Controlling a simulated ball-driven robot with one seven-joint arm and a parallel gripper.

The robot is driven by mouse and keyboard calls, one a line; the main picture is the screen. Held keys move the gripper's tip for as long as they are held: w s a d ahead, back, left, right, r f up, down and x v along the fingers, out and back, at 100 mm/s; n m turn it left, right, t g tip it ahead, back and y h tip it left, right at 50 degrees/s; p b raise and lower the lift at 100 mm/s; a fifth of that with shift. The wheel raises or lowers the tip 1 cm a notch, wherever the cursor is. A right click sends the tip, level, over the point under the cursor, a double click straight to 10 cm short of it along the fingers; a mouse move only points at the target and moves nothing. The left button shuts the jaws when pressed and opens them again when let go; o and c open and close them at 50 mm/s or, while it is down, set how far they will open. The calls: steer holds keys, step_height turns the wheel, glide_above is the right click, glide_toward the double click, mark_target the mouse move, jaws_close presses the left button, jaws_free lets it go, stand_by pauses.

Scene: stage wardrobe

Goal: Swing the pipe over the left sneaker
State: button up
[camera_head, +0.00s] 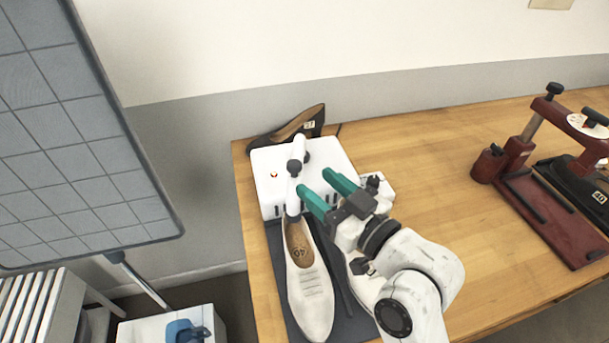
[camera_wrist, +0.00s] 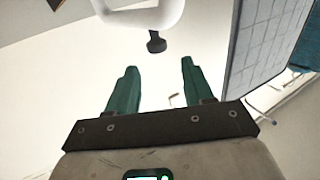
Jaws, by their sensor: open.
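The white pipe (camera_head: 293,190) runs from the top of a white box-shaped machine (camera_head: 265,193) toward the viewer, with a dark knob along it. Its near end is at the heel opening of the left sneaker (camera_head: 310,292), a pale shoe marked 40 lying toe toward the viewer. My gripper (camera_head: 316,182) is open, its teal fingers just right of the pipe; contact cannot be told. In the wrist view the open fingers (camera_wrist: 159,65) have nothing between them; a dark knob (camera_wrist: 155,42) shows beyond them. My arm hides the area right of the sneaker.
A dark shoe (camera_head: 288,130) lies behind the machine by the wall. A dark red press (camera_head: 525,165) stands at the right of the wooden table (camera_head: 435,155). The table between is clear. A gridded board (camera_head: 65,130) stands at left.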

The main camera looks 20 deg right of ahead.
steer(key=v, duration=0.2)
steer(key=shift+s+d, duration=0.2)
steer(key=shift+s, duration=0.05)
stand_by(0.3)
